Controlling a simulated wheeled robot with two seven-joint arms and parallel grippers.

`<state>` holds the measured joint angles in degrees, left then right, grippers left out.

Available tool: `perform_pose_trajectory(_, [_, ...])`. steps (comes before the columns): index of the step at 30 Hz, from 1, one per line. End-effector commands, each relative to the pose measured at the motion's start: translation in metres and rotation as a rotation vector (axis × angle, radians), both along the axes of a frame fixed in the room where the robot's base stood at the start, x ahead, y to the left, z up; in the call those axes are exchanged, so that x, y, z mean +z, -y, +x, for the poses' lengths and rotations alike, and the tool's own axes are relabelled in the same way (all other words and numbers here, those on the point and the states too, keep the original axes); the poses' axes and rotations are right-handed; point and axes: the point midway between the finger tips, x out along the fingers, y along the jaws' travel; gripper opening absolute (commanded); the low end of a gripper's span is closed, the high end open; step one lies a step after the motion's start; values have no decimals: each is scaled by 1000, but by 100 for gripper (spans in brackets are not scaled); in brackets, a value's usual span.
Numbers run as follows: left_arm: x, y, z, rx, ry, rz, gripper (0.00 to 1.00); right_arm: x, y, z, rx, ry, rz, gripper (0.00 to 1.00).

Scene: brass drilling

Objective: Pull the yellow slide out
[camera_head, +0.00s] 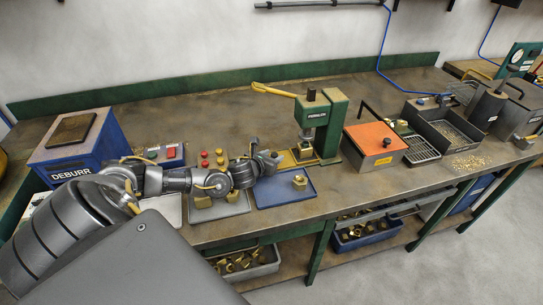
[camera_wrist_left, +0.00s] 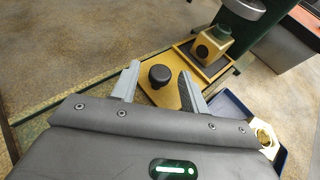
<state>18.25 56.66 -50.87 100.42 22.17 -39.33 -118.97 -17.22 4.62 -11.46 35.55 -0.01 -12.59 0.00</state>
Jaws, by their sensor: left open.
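The yellow slide (camera_wrist_left: 158,97) is a flat plate with a round black knob (camera_wrist_left: 160,76) on top, seen in the left wrist view. In the head view the slide (camera_head: 288,161) shows at the foot of the green drill press (camera_head: 322,118), partly behind my gripper. A brass block (camera_wrist_left: 212,42) with a dark round hole sits at the slide's far end, under the press. My left gripper (camera_wrist_left: 159,68) is open, with one finger on each side of the knob; I cannot tell whether either touches it. In the head view the left gripper (camera_head: 268,160) points at the press.
A blue tray (camera_head: 286,190) holding a brass part (camera_head: 299,182) lies just in front of the slide. A grey tray (camera_head: 219,207) with brass parts is left of it. An orange-topped box (camera_head: 375,140) stands right of the press. The blue DEBURR machine (camera_head: 75,150) stands at left.

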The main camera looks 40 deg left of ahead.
Motion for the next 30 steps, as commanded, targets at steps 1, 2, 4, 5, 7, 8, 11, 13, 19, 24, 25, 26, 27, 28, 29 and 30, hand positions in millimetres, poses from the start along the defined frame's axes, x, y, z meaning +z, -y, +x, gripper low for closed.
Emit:
perform_pose_trajectory(1, [0,0,0,0,0,0,45,0,0,0,0,0,0,0])
perform_pose_trajectory(2, [0,0,0,0,0,0,45,0,0,0,0,0,0,0])
perform_pose_trajectory(4, [0,0,0,0,0,0,45,0,0,0,0,0,0,0])
perform_pose_trajectory(5, [0,0,0,0,1,0,45,0,0,0,0,1,0,0])
perform_pose_trajectory(7, [0,0,-1,0,1,0,38,0,0,0,0,1,0,0])
perform_pose_trajectory(8, [0,0,-1,0,1,0,34,0,0,0,0,1,0,0])
perform_pose_trajectory(11, [0,0,-1,0,1,0,21,0,0,0,0,0,0,0])
perform_pose_trajectory(13, [0,0,-1,0,1,0,12,0,0,0,0,0,0,0])
perform_pose_trajectory(19, [0,0,-1,1,1,1,0,0,0,0,0,0,0,0])
perform_pose_trajectory(24, [0,-2,-4,-5,0,2,0,-1,0,0,6,-2,1,0])
perform_pose_trajectory(25, [-1,-4,-7,-6,-2,3,0,-2,-1,1,12,-5,1,0])
perform_pose_trajectory(26, [-1,-8,-12,-5,-3,3,0,-3,-1,3,22,-7,1,0])
perform_pose_trajectory(27, [-2,-12,-19,-6,-4,4,0,-4,-2,6,34,-9,1,0])
perform_pose_trajectory(28, [-2,-18,-26,-5,-4,4,0,-5,-3,10,49,-9,2,0])
perform_pose_trajectory(29, [-2,-24,-35,-3,-4,5,0,-6,-4,15,67,-9,2,0])
perform_pose_trajectory(30, [-2,-30,-44,-5,-4,6,0,-7,-6,21,85,-7,2,0])
